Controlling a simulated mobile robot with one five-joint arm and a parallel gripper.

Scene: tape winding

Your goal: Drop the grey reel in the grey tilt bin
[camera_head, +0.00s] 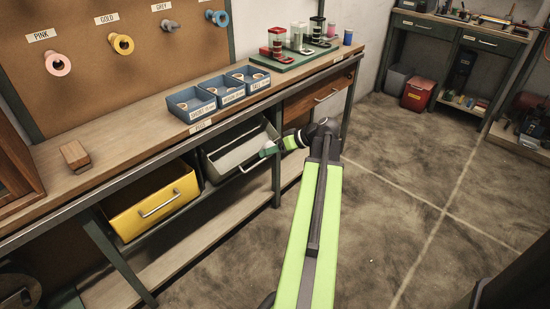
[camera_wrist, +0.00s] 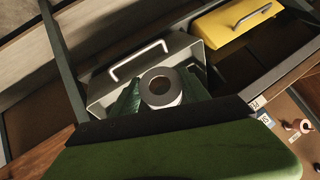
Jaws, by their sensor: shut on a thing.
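The grey tilt bin (camera_head: 232,155) is tilted open under the bench, right of the yellow bin. My gripper (camera_head: 267,150) is at its right side, over the opening in this view. The reel cannot be made out in the head view. The gap between reel and bin is hard to judge.
The yellow tilt bin (camera_head: 155,203) stands open to the left. Blue trays (camera_head: 222,92), a wooden block (camera_head: 74,154) and a green board (camera_head: 300,59) with jars are on the bench. Pegs with pink (camera_head: 58,65) and gold (camera_head: 122,44) reels are above.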

